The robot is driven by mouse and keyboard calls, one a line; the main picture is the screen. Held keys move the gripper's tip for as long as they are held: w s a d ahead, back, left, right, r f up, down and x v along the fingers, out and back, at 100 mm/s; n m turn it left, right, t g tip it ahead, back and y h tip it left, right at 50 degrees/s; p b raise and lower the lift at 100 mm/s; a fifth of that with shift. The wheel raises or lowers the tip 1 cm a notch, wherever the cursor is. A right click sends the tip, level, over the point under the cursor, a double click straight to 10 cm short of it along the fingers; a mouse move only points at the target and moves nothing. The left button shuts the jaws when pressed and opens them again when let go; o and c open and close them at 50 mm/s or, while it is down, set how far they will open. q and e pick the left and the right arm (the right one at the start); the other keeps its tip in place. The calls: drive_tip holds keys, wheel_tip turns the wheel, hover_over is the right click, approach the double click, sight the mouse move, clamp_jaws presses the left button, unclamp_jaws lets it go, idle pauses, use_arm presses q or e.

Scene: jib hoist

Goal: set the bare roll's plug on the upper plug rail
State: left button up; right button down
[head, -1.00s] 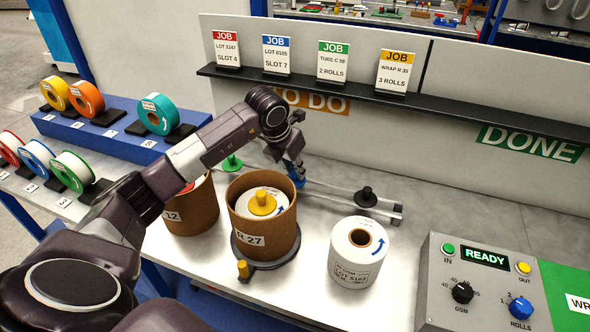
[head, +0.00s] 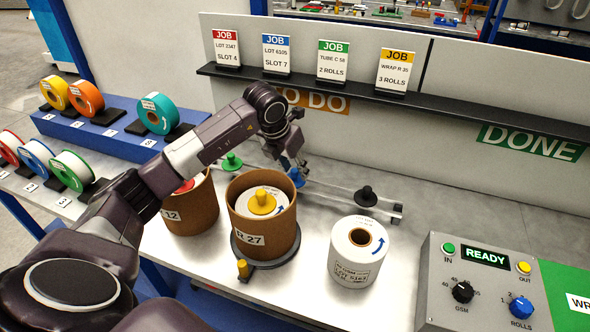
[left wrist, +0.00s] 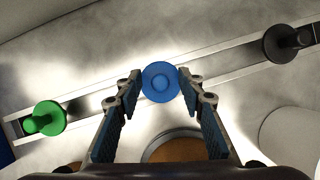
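The bare roll (head: 358,252) is white, stands upright on the bench and has an open brown core with no plug in it. A blue plug (head: 297,178) sits on the plug rail (head: 332,189), between a green plug (head: 231,162) and a black plug (head: 366,196). In the left wrist view the blue plug (left wrist: 160,82) is between my left gripper's fingertips (left wrist: 160,80). The fingers are spread, with the plug's knob clear of them. The gripper also shows in the head view (head: 291,163), just above the blue plug. My right gripper is not in view.
A brown tube marked R 27 (head: 262,240) holds a roll with a yellow plug (head: 262,201). Another brown tube (head: 190,215) stands left of it. A control box (head: 485,290) reading READY is at the right. A shelf with job cards (head: 400,98) runs along the back.

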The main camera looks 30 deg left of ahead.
use_arm(q)
drive_tip(key=v, duration=1.1)
